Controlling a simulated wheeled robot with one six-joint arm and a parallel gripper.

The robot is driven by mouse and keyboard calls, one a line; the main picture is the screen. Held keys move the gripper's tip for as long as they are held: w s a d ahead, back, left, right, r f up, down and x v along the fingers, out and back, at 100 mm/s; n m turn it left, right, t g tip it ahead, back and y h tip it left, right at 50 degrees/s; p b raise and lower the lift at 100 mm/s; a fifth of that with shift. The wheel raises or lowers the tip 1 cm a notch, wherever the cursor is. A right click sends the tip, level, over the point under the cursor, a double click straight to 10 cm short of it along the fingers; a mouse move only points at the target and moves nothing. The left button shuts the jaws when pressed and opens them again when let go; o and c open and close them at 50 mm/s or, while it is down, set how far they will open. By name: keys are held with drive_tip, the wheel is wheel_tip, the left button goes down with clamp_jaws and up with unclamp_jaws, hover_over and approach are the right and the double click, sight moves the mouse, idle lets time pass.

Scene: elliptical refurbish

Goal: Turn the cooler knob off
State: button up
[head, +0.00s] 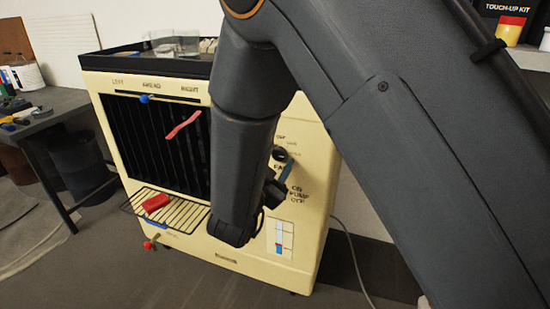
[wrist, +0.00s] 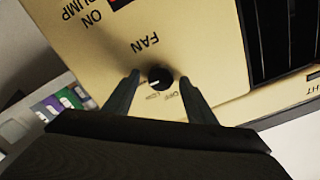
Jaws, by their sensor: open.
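The cooler (head: 315,235) is a cream cabinet with a dark grille. Its round black knob, marked FAN, shows in the wrist view (wrist: 160,77), where the panel is upside down. The knob's pale mark points left in that view, and OFF is printed at its lower right. In the head view the knob (head: 280,154) shows beside my arm. My gripper (wrist: 159,75) is open, with one finger on each side of the knob in the wrist view. I cannot tell whether the fingers touch it. My arm hides much of the gripper in the head view.
A wire shelf (head: 185,214) with a red object (head: 156,203) juts from the cooler's front. PUMP ON lettering and a red part show near the knob in the wrist view. A workbench (head: 50,105) stands left. A cable (head: 355,265) runs down at the cooler's right.

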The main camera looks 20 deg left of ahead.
drive_tip(key=c, duration=1)
drive_tip(key=shift+a, duration=0.1)
drive_tip(key=shift+c, duration=0.2)
